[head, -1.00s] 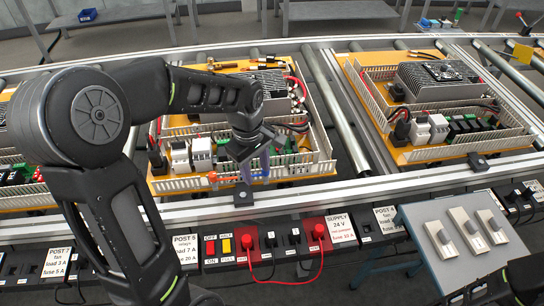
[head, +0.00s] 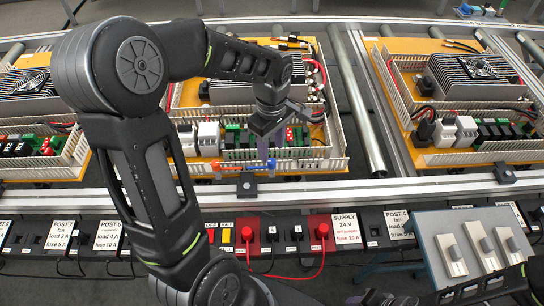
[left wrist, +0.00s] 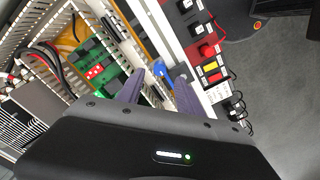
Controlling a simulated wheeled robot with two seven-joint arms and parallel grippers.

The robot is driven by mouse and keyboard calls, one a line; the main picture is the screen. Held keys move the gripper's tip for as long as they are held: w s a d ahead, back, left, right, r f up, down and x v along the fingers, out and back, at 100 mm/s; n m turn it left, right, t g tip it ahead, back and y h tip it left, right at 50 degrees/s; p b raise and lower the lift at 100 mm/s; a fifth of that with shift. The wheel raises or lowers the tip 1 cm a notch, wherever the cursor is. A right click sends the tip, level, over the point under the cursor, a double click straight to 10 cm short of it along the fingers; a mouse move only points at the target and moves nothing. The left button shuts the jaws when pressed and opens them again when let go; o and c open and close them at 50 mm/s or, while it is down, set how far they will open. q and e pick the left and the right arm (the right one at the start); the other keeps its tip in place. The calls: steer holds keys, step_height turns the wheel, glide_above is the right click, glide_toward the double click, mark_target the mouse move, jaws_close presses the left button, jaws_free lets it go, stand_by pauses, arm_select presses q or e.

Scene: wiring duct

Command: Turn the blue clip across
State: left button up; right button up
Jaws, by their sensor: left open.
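The blue clip (head: 246,168) is at the front edge of the middle orange panel, beside an orange clip (head: 216,166). My left gripper (head: 268,152) points down just above and behind the blue clip, partly overlapping it in the head view. In the left wrist view the blue clip (left wrist: 162,72) shows near and between the tips of the two purple-grey fingers (left wrist: 158,82), which are apart with nothing held. Contact with the clip cannot be told. My right arm shows dark at the bottom right of the head view; its jaws are not clear.
Slotted white duct walls (head: 320,155) and several components surround the working spot. A metal rail (head: 320,193) runs in front, with a row of labelled black posts and red plugs (head: 322,230). A grey plate with switches (head: 470,245) stands at the right. Another panel (head: 465,155) lies right.

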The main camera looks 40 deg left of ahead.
mark_target(272, 161)
arm_select(q)
step_height(272, 161, down, 5)
steer(key=shift+f, duration=0.2)
jaws_close()
stand_by(0.5)
stand_by(1.0)
